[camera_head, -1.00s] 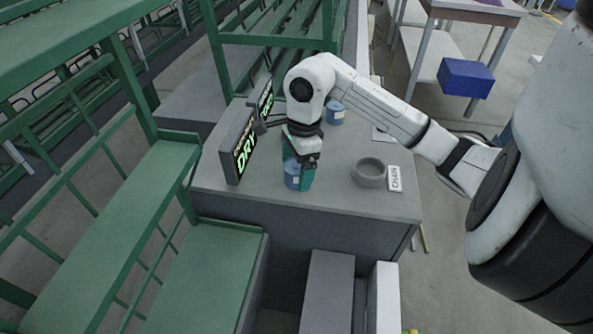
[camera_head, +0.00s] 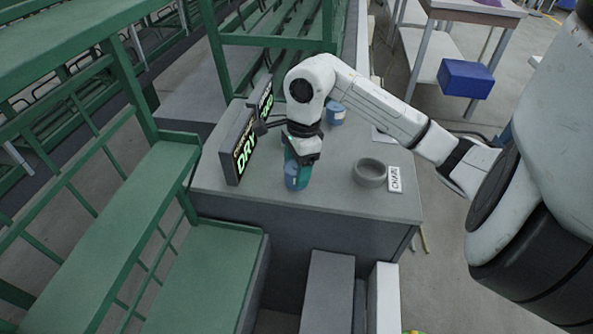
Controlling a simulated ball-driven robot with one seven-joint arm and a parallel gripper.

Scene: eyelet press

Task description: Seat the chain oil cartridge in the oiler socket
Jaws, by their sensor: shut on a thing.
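A blue cartridge with a pale label (camera_head: 291,182) stands on the grey bench top at the front left, under my arm. My gripper (camera_head: 298,172) points down and its teal fingers are shut on this cartridge. The fingers hide part of it, and I cannot tell whether its base touches the bench. A grey ring-shaped socket (camera_head: 369,172) sits to the right, with a white card reading CHAIN (camera_head: 395,179) beside it. A second blue cartridge (camera_head: 336,113) stands further back, behind my wrist.
A dark display reading DRY (camera_head: 240,148) stands at the bench's left edge, close to my gripper, with another display (camera_head: 265,95) behind it. Green racks (camera_head: 175,160) flank the left. The bench top between gripper and socket is clear.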

